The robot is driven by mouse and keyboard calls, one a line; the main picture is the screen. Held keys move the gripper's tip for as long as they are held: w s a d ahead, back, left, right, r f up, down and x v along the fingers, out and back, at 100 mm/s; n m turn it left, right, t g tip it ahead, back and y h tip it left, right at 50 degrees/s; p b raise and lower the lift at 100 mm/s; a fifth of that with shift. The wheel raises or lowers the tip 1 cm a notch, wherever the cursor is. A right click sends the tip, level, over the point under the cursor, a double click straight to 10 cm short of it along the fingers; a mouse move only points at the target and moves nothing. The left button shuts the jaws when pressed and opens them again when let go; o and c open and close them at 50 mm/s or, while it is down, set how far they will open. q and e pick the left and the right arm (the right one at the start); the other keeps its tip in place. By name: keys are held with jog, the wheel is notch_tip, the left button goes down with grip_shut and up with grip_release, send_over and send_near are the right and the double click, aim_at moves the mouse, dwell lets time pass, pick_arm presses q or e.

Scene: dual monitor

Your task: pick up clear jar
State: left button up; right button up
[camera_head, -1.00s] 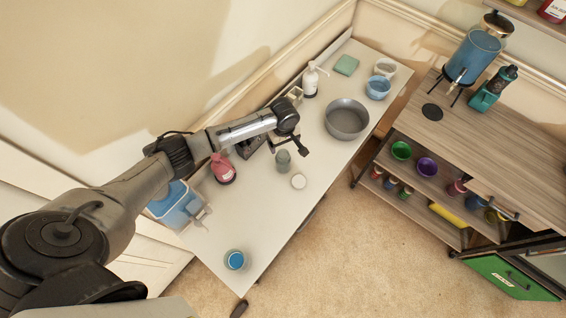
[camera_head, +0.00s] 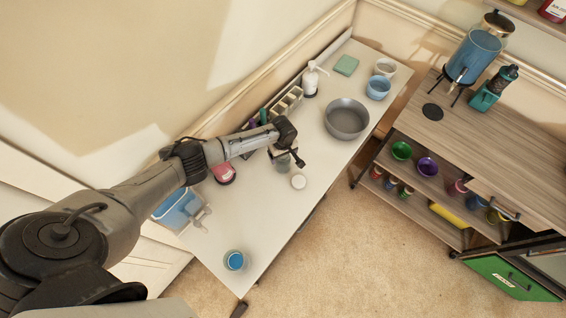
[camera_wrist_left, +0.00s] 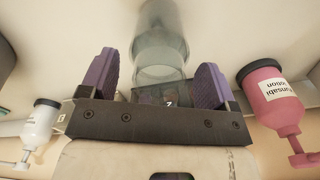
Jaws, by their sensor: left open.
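The clear jar (camera_wrist_left: 158,45) is a see-through, greyish jar, seen in the left wrist view between and just beyond my left gripper's fingers (camera_wrist_left: 157,82). The fingers are spread apart with purple pads, one on each side of it. I cannot tell whether either finger touches it. In the head view my left gripper (camera_head: 289,155) is over the white table at the jar (camera_head: 282,164), which it partly covers. My right gripper is not in view.
A grey bowl (camera_head: 346,118) and a white pump bottle (camera_head: 311,80) stand farther back. The front table area is mostly clear.

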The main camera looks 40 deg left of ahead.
pick_arm(q)
jog(key=c, duration=1.3)
jog(key=shift+c, duration=0.5)
